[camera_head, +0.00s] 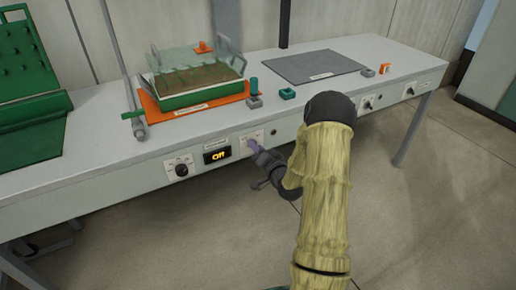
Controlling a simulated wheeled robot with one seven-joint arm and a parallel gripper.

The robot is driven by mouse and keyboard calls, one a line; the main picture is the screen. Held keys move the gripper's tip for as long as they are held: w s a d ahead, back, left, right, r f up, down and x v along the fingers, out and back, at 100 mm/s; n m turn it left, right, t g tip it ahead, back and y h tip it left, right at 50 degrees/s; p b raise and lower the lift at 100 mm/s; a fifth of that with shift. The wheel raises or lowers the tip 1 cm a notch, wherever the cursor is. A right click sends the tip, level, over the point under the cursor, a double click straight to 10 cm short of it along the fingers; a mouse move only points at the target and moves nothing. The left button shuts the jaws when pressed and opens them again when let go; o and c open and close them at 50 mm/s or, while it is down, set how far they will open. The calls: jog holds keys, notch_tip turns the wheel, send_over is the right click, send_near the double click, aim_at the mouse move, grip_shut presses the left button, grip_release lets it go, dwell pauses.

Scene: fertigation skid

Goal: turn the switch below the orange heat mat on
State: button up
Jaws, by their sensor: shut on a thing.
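The orange heat mat (243,98) lies on the bench top under a green tray (199,98) of brown soil. Below it, on the bench's front panel, a dark display (217,155) reads "Off" in yellow. Right of the display is a pale switch plate (257,135). My gripper (254,147) is at this plate, reaching in from the lower right, its purplish fingertips shut on the switch there. The fingers hide most of the switch, so I cannot tell its position.
A black knob (181,169) sits left of the display. Further right on the panel are more controls, including a switch (368,104). A grey mat (315,66) and small green (287,93) and grey blocks lie on the bench. The floor in front is clear.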

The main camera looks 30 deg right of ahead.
jog(key=shift+d+m, duration=0.1)
jog(key=shift+m, duration=0.2)
jog(key=m+p, duration=0.2)
jog(key=m, duration=0.3)
jog(key=m+p, duration=0.3)
jog(key=m, duration=0.3)
jog(key=f+m+p, duration=0.1)
jog(key=m+p, duration=0.2)
jog(key=m, duration=0.2)
jog(key=shift+m, duration=0.4)
jog(key=o, duration=1)
jog(key=shift+s, duration=0.1)
jog(key=s, duration=1.7)
jog(key=shift+s+d+p, duration=0.15)
jog(key=shift+d+p, duration=0.05)
jog(key=shift+p, duration=0.15)
